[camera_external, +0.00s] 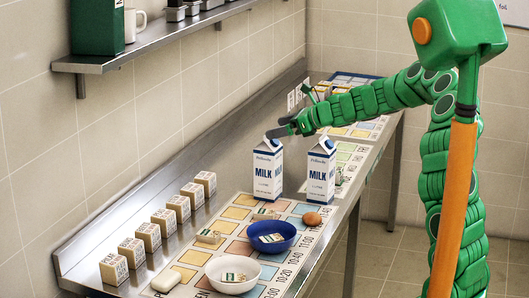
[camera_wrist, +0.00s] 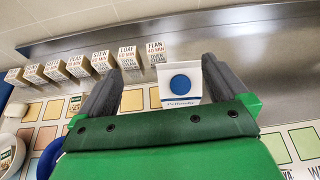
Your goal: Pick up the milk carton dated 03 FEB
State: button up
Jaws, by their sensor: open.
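Two white and blue milk cartons stand upright on the steel counter in the external view: a left one (camera_external: 268,172) and a right one (camera_external: 319,174). The small print on both is too fine to read, so I cannot tell which is dated 03 FEB. My gripper (camera_external: 280,127) is open at the top of the left carton. In the wrist view, a carton top with a round blue cap (camera_wrist: 180,84) shows between the two spread fingers of my gripper (camera_wrist: 161,76), nearer the right finger. The carton's lower part is hidden there.
A row of small labelled boxes (camera_external: 163,221) stands along the wall side. A blue bowl (camera_external: 271,238), a white bowl (camera_external: 233,274), an egg (camera_external: 312,219) and a butter-like block (camera_external: 166,281) lie in front, on and around a coloured chart (camera_external: 213,246). A shelf (camera_external: 150,46) hangs above.

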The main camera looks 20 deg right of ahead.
aim_at(268, 155)
jog(key=shift+w+a+f+m, duration=0.1)
jog(key=shift+w+f+m, duration=0.15)
jog(key=shift+w+f, duration=0.4)
jog(key=shift+w+f+m, duration=0.25)
jog(key=shift+w+f, duration=0.1)
jog(key=shift+w, duration=0.45)
jog(key=shift+w+a+f, duration=0.55)
jog(key=shift+w+f, duration=0.25)
jog(key=shift+w, duration=0.05)
jog(key=shift+x, duration=1.45)
jog(key=shift+d, duration=0.1)
jog(key=shift+c, duration=0.5)
jog(key=shift+w, duration=0.1)
grip_shut()
